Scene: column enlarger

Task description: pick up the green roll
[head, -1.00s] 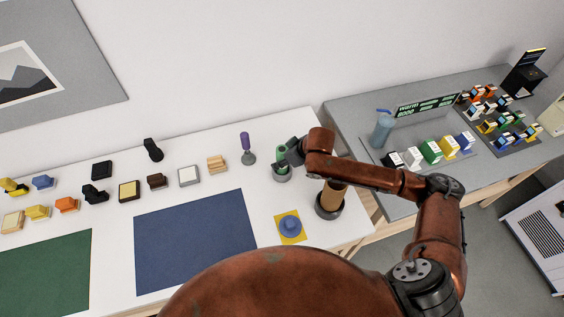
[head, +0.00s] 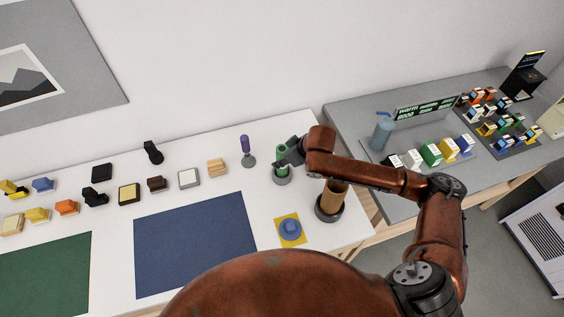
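The green roll (head: 281,171) stands upright in a round grey holder (head: 282,180) near the back right of the white table in the head view. My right gripper (head: 284,159) reaches it from the right, with its dark fingers at the roll's upper part and hiding some of it. Whether the fingers are closed on the roll or only beside it cannot be made out at this size. My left gripper is not in view.
A purple-handled tool (head: 246,149) stands just left of the roll. A brown cylinder in a dark holder (head: 328,207) stands close by at front right, below my arm. A blue round thing on a yellow square (head: 290,228) lies in front. The blue mat (head: 195,245) is bare.

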